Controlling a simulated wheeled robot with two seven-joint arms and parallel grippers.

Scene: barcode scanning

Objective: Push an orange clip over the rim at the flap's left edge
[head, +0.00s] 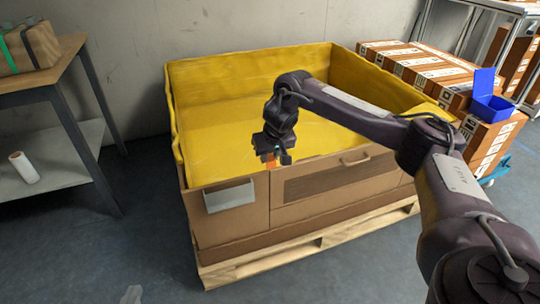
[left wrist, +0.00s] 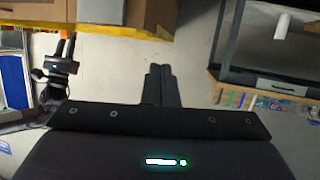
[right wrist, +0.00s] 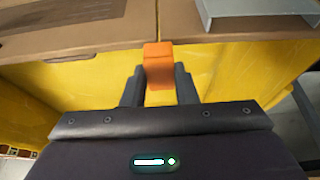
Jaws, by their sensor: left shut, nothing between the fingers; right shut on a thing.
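My right gripper (head: 271,158) is at the front rim of the box, near the left edge of the flap (head: 345,190). It is shut on an orange clip (right wrist: 158,65), whose body stands up between the fingers in the right wrist view. The clip's far end is at the rim line, in line with the seam at the flap's edge. I cannot tell whether it touches or straddles the rim. In the head view only a speck of orange shows beneath the gripper. My left gripper (left wrist: 160,85) is shut and empty, above the floor in the left wrist view.
The big cardboard box (head: 235,222) has a yellow liner (head: 225,115) and stands on a pallet (head: 300,258). A grey holder (head: 229,196) is on its front left. A table (head: 45,78) stands left. A blue bin (head: 489,100) sits on cartons at right.

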